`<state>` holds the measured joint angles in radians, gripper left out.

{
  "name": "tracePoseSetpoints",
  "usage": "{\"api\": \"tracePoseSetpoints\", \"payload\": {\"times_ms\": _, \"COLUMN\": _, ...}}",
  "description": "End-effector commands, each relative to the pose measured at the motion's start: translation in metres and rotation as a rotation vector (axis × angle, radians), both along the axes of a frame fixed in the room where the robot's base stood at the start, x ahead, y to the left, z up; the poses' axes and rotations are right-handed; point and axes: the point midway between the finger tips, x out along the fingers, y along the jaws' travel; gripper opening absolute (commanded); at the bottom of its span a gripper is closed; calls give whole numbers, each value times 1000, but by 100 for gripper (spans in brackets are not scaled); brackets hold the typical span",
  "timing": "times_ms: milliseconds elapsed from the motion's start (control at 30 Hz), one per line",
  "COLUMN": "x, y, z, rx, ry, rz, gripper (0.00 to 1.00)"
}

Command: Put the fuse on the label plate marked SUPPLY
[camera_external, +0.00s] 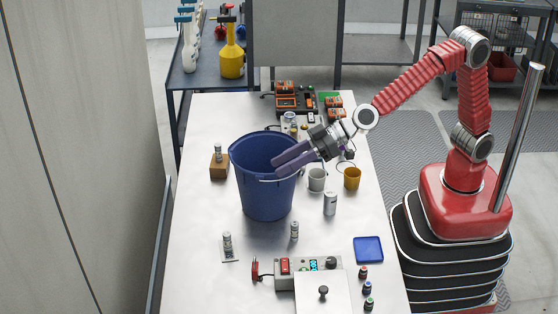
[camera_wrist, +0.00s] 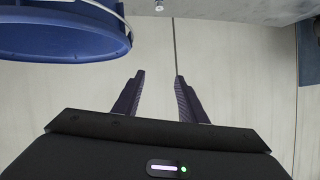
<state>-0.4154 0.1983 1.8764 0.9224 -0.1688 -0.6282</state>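Several small grey-and-white cylinders look like fuses, and I cannot tell which one is meant. One cylinder (camera_external: 218,152) stands on a brown block left of the bucket. Another cylinder (camera_external: 227,240) stands on a small pale plate (camera_external: 231,258) at the front left. A third cylinder (camera_external: 294,231) stands on the bare table in front of the bucket. No SUPPLY marking is readable. My gripper (camera_external: 276,167) is over the blue bucket's right side, pointing left. Its fingers are apart and empty in the wrist view (camera_wrist: 158,77).
The tall blue bucket (camera_external: 267,197) fills the table's middle. A grey cup (camera_external: 317,180), a yellow cup (camera_external: 352,178) and a can (camera_external: 330,204) stand right of it. A switch box (camera_external: 285,268) and blue tray (camera_external: 368,249) are in front. The left table strip is mostly clear.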

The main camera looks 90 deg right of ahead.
Motion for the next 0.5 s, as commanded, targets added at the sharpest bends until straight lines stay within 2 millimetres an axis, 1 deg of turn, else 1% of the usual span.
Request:
{"api": "tracePoseSetpoints", "payload": {"times_ms": 33, "x": -11, "y": -10, "z": 10, "rx": 3, "ry": 7, "rz": 15, "gripper": 38}}
{"api": "tracePoseSetpoints", "payload": {"times_ms": 167, "x": -40, "y": -30, "z": 21, "rx": 1, "ry": 42, "rz": 60, "gripper": 38}}
{"api": "tracePoseSetpoints", "payload": {"times_ms": 200, "x": -50, "y": -36, "z": 23, "rx": -2, "ry": 56, "rz": 72, "gripper": 38}}
{"api": "tracePoseSetpoints", "payload": {"times_ms": 367, "x": -91, "y": -62, "z": 29, "rx": -19, "ry": 114, "rz": 109, "gripper": 38}}
{"api": "tracePoseSetpoints", "payload": {"times_ms": 500, "x": -131, "y": -87, "z": 26, "rx": -43, "ry": 176, "rz": 127, "gripper": 38}}
